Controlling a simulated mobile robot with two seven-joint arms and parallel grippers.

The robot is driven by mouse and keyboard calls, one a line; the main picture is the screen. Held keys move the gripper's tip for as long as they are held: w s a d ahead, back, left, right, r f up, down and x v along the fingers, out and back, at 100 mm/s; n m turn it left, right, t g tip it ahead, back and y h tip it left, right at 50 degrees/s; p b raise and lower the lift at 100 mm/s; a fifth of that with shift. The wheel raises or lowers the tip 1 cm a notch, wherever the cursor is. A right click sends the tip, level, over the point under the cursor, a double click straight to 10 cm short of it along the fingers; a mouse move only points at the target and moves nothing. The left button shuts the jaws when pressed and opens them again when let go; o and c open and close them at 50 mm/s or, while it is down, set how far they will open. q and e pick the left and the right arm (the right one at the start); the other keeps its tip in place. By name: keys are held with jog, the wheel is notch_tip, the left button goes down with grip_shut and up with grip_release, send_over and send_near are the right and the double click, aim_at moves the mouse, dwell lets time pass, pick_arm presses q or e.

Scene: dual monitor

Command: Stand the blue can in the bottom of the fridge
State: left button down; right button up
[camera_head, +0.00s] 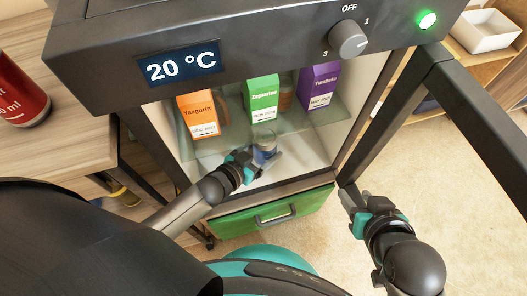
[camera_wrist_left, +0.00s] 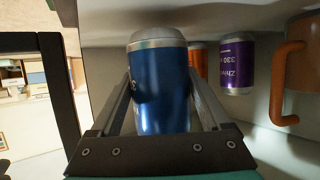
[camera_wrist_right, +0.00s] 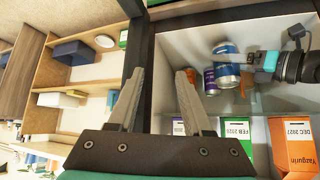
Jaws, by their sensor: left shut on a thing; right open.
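The blue can (camera_head: 264,151) is inside the open fridge (camera_head: 312,178), in the bottom space below the glass shelf. My left gripper (camera_head: 257,163) is shut on it. In the left wrist view the blue can (camera_wrist_left: 160,88) stands between both fingers, lid up. The can also shows at the end of my left arm in the right wrist view (camera_wrist_right: 227,62). I cannot tell whether its base touches the fridge floor. My right gripper (camera_head: 358,206) is open at the black frame of the fridge door (camera_head: 425,115); in the right wrist view the frame passes between its fingers (camera_wrist_right: 145,60).
A purple can (camera_wrist_left: 236,66) and an orange mug (camera_wrist_left: 290,78) are close to the blue can inside the fridge. Orange (camera_head: 199,114), green (camera_head: 261,97) and purple (camera_head: 319,85) cartons stand on the glass shelf. A green drawer (camera_head: 300,212) is below. A red can (camera_head: 20,92) is at left.

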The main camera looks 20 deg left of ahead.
pick_arm(q)
jog(key=shift+w+f+b, duration=0.1)
jog(key=shift+f+b, duration=0.55)
jog(key=shift+w+a, duration=0.1)
pick_arm(e)
jog(key=shift+w+a+r+t+y, duration=0.1)
jog(key=shift+w+a+t+y, duration=0.25)
jog(key=shift+w+a+t, duration=0.25)
jog(key=shift+w+a+r+t+y, duration=0.1)
jog(key=shift+w+a+t+y, duration=0.25)
jog(key=shift+a, duration=0.45)
jog(key=shift+w+a+r+t+y, duration=0.1)
jog(key=shift+w+a+t+y, duration=0.25)
jog(key=shift+a+t, duration=0.3)
pick_arm(q)
jog(key=shift+f, duration=0.2)
grip_release()
pick_arm(e)
jog(key=shift+a, duration=0.2)
